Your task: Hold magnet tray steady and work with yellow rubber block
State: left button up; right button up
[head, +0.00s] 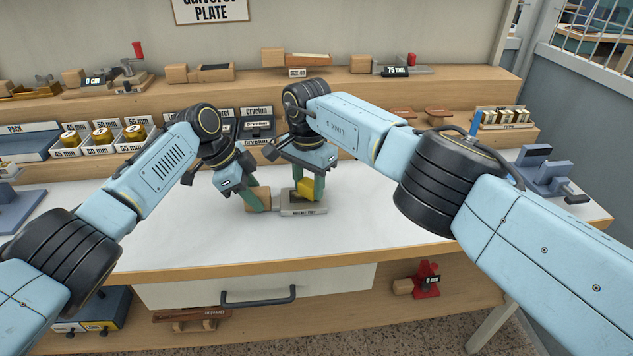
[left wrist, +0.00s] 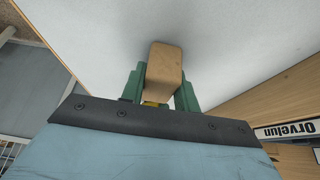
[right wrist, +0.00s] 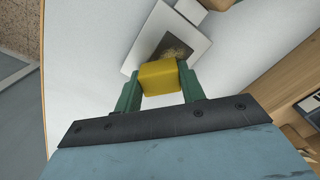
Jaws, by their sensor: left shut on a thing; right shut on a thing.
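The magnet tray (head: 303,209) is a grey plate with a label on its front edge, lying on the white table. Its wooden handle (head: 258,198) points left. My left gripper (head: 259,199) is shut on that handle, which also shows between the green fingers in the left wrist view (left wrist: 164,72). My right gripper (head: 308,190) is shut on the yellow rubber block (head: 307,187). In the right wrist view the block (right wrist: 160,76) sits between the fingers, over or beside a dark patch with golden specks on the tray (right wrist: 186,42). I cannot tell whether block and tray touch.
The white table top (head: 400,225) is clear around the tray. Behind it are stepped wooden shelves (head: 350,95) with boxes of gold rolls (head: 103,134). A blue-grey stand (head: 545,172) is at the right and another at the left edge. A drawer handle (head: 258,297) is below.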

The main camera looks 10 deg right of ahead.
jog(key=shift+a, duration=0.7)
jog(key=shift+d+f, duration=0.1)
jog(key=shift+s+d, duration=0.1)
jog(key=shift+d, duration=3.1)
notch_tip(320, 180, up, 6)
